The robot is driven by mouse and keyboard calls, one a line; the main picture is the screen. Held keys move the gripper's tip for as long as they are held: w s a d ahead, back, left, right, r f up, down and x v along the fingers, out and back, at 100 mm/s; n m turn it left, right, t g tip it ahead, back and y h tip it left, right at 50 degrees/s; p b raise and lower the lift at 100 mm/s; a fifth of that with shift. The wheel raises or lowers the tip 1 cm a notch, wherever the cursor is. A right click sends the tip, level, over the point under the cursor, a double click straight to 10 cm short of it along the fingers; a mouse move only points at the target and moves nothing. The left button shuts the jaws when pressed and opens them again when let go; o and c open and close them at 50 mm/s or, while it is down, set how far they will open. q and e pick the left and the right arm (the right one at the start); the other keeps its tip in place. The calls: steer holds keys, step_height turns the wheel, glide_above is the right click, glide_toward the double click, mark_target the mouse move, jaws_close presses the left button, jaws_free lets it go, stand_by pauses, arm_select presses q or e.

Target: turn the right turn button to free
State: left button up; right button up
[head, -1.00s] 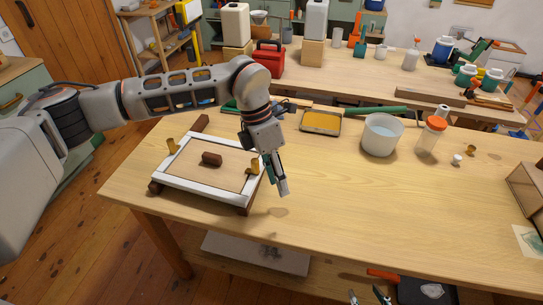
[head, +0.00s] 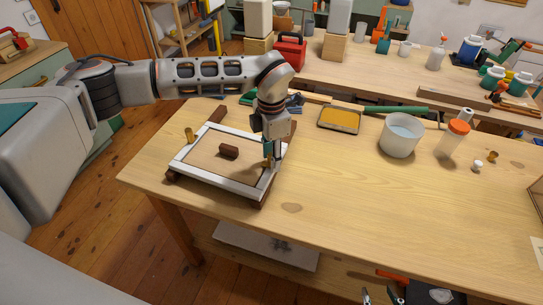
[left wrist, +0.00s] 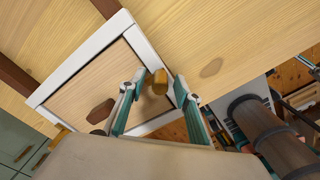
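A white-framed panel (head: 213,176) with a tan face and a dark brown knob (head: 229,152) lies on dark wooden strips on the table. The right turn button (head: 266,161), a small brass-coloured piece, is at its right side, partly hidden by my gripper in the head view. The left turn button (head: 189,135) is at the far left side. My left gripper (head: 272,158) points down at the right turn button. In the left wrist view, its teal fingers (left wrist: 161,82) stand apart either side of the right turn button (left wrist: 160,76), with small gaps visible. My right gripper is not in view.
A paint tray (head: 339,118), a white bucket (head: 399,135) and an orange-lidded jar (head: 453,138) stand beyond and to the right. The table front right of the panel is clear. A second bench with containers is behind.

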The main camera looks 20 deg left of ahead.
arm_select(q)
steer(key=shift+f, duration=0.15)
jaws_close()
